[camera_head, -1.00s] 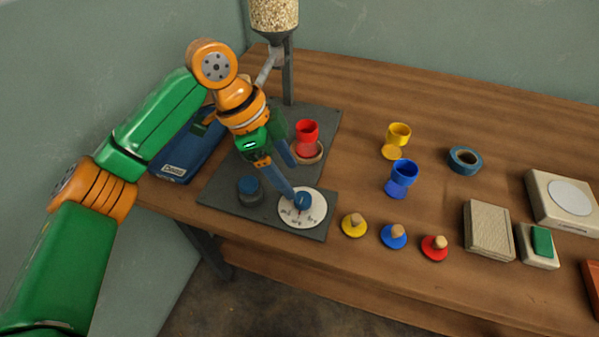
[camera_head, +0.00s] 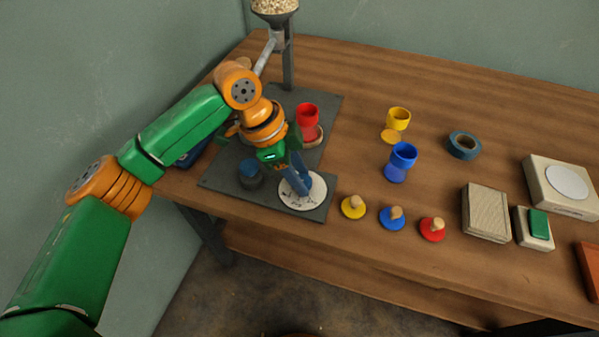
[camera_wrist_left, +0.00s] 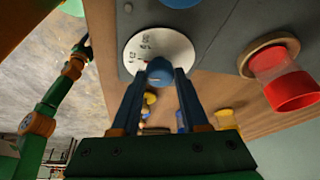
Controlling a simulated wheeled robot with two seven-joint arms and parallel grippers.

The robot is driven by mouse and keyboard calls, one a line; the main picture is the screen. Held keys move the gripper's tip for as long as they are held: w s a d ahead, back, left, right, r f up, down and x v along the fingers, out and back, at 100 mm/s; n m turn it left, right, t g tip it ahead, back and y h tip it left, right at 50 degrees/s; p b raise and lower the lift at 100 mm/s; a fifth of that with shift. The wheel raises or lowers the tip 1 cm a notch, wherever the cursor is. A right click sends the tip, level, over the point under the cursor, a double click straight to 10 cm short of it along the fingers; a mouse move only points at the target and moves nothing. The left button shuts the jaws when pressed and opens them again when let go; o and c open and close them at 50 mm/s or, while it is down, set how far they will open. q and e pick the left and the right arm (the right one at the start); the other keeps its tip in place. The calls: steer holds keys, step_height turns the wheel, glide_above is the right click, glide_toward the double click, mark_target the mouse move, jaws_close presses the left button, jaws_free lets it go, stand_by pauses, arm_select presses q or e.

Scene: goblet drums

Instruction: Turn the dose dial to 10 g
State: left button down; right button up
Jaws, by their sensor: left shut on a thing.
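The dose dial is a white disc (camera_head: 301,199) with dark marks and a blue knob, on the front right corner of a dark grey plate. My left gripper (camera_head: 300,187) is over the disc with its fingers at the knob. In the left wrist view the blue knob (camera_wrist_left: 159,71) sits between the two fingertips (camera_wrist_left: 160,78), and the gripper is shut on it. Marks show on the white disc (camera_wrist_left: 140,52) there, too small and turned to read surely. The fingers hide most of the knob in the head view. My right gripper is not in view.
Yellow, blue and red knobbed lids (camera_head: 353,207) line the table to the right. A blue goblet (camera_head: 401,161) and yellow goblet (camera_head: 398,118) stand farther right.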

arm_select(q)
steer(key=shift+r+p, duration=0.15)
steer(key=shift+p, duration=0.35)
steer(key=n+t+p, duration=0.1)
steer(key=n+p, duration=0.1)
steer(key=p, duration=0.2)
steer(key=n+t+p, duration=0.1)
steer(key=n+p, duration=0.2)
steer(key=p, duration=0.1)
steer(key=n+y+p, duration=0.1)
steer(key=n+p, duration=0.1)
steer(key=p, duration=0.3)
steer(key=shift+s+d+r+n+t, duration=0.1)
steer(key=shift+s+r+n+t, duration=0.15)
steer(key=shift+n+t, duration=0.15)
steer(key=shift+f+n+y+p, duration=0.3)
steer(key=shift+n+p, duration=0.5)
steer(key=shift+p, duration=0.3)
steer(key=shift+t, duration=0.3)
steer(key=shift+f+n, duration=0.1)
steer(key=shift+n, duration=0.2)
steer(key=shift+c, duration=2.1)
jaws_free()
